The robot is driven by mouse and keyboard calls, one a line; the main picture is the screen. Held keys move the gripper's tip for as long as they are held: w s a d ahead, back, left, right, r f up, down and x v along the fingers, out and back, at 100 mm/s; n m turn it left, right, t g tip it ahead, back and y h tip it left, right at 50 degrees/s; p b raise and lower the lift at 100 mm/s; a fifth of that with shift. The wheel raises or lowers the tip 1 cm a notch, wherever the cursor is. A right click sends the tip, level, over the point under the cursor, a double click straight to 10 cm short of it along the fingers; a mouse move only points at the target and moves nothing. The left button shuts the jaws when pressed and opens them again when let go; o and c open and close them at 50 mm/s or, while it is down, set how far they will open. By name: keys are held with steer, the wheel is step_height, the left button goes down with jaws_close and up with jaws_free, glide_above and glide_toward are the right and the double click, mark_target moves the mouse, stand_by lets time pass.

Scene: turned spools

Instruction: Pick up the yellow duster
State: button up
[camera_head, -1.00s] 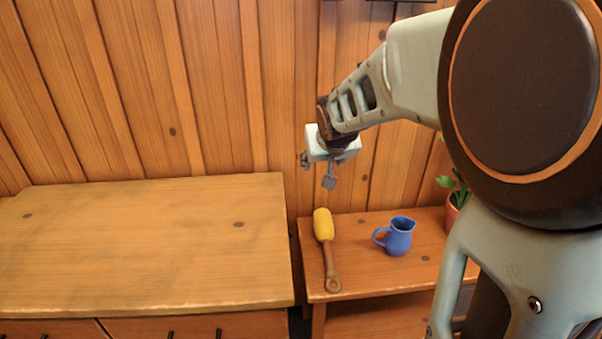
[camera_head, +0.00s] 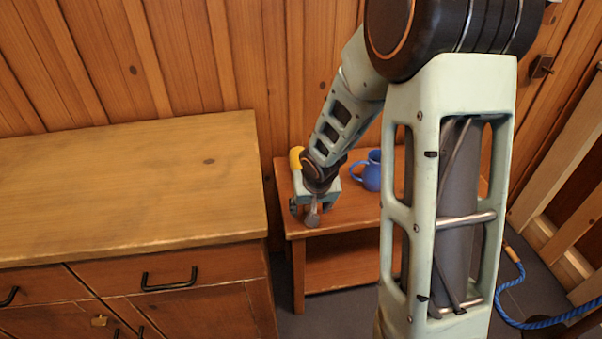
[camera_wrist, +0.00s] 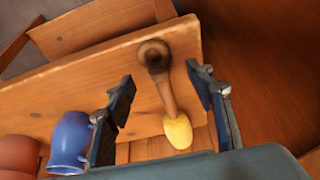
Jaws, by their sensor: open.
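The yellow duster (camera_head: 296,158) lies on the small wooden side table (camera_head: 355,212). In the head view only part of its yellow head shows; my gripper (camera_head: 308,216) and arm hide the rest. I cannot tell how high the fingers are above the table.
A blue jug (camera_head: 369,171) stands on the table to the right of the duster; in the wrist view it (camera_wrist: 70,144) is close to the left finger. A reddish pot (camera_wrist: 18,157) is beyond it. A taller wooden cabinet (camera_head: 130,190) stands left of the table.

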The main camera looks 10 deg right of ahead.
steer(key=x, duration=0.2)
steer(key=b+x, duration=0.2)
steer(key=x, duration=0.1)
steer(key=shift+w+d+f, duration=0.2)
steer(key=shift+w+d, duration=0.05)
steer(key=shift+w, duration=0.05)
steer(key=shift+c, duration=0.5)
steer(key=shift+r, duration=0.1)
steer(key=c, duration=1.1)
steer(key=shift+c, duration=0.2)
